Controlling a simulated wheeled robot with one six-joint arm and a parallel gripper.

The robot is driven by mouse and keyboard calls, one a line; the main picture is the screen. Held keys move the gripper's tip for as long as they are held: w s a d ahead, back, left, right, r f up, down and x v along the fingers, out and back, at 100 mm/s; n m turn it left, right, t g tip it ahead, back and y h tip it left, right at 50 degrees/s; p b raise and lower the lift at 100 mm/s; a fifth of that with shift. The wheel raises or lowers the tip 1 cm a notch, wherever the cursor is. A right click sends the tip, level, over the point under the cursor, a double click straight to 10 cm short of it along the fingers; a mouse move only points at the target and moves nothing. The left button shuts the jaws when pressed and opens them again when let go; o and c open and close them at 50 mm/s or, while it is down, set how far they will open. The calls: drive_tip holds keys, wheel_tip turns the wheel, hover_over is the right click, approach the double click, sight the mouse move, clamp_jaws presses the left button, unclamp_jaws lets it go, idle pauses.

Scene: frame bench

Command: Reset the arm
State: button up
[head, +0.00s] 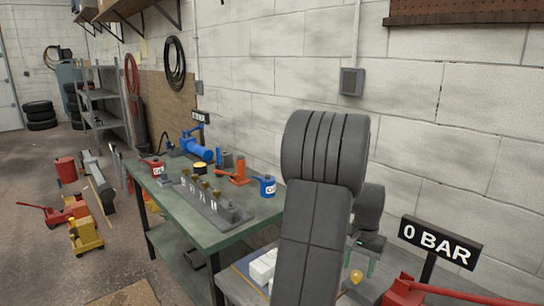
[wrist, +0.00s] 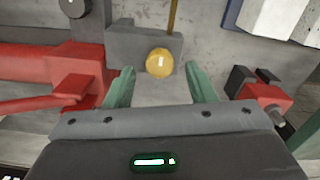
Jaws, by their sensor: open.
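My gripper (wrist: 163,76) is open, with its two green fingers spread apart and nothing held between them. A round yellow knob (wrist: 159,63) lies just beyond the fingertips, roughly midway between them, and I see no finger touching it. In the head view my gripper (head: 361,255) is partly hidden behind my own dark grey arm, which is bent upright in the foreground. The yellow knob (head: 357,277) shows just below the fingers there.
Red equipment (wrist: 70,90) lies left of the fingers, and a red block with dark parts (wrist: 265,95) lies right. A "0 BAR" sign (head: 438,242) stands at the right. A green bench (head: 185,222) with tools and cans stands left of my arm.

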wheel_tip(320, 180, down, 2)
drive_tip(key=shift+s+f, duration=0.1)
drive_tip(key=shift+n, duration=0.3)
drive_tip(key=shift+n+b, duration=0.45)
drive_tip(key=shift+n, duration=0.35)
drive_tip(key=n+b, duration=0.2)
drive_tip(key=n, duration=0.3)
drive_tip(key=n+b, duration=0.4)
drive_tip(key=n, duration=0.3)
drive_tip(key=shift+n+b, duration=0.5)
drive_tip(key=shift+n, duration=0.2)
drive_tip(key=shift+r+p, duration=0.3)
drive_tip(key=shift+r, duration=0.75)
drive_tip(key=shift+a, duration=0.1)
